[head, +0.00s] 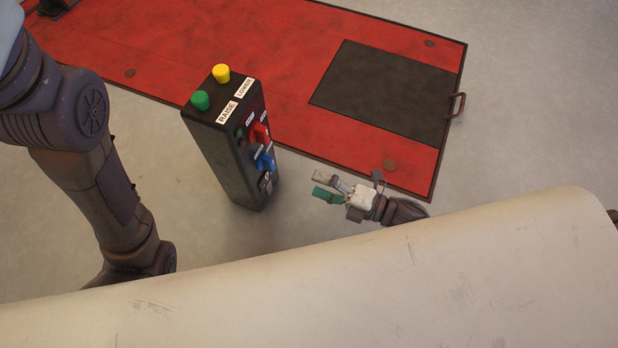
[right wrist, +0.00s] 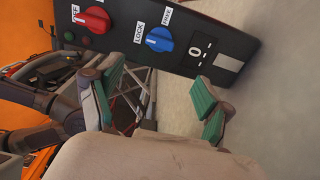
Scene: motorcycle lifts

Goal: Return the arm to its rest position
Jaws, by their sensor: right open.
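My right gripper (head: 323,186) is right of the black control box in the head view, apart from it and empty. Its fingers are spread, with green pads. In the right wrist view the open gripper (right wrist: 157,88) has the control box panel (right wrist: 190,63) ahead of it, with clear space between its fingers. My left arm (head: 100,170) comes down at the left of the head view. Its gripper is hidden or out of frame.
The control box (head: 225,150) stands on the floor, with a green RAISE button (head: 200,100) and yellow LOWER button (head: 221,73) on top. A red knob (right wrist: 92,20) and blue knob (right wrist: 159,40) are on its side. The red lift platform (head: 290,60) lies behind.

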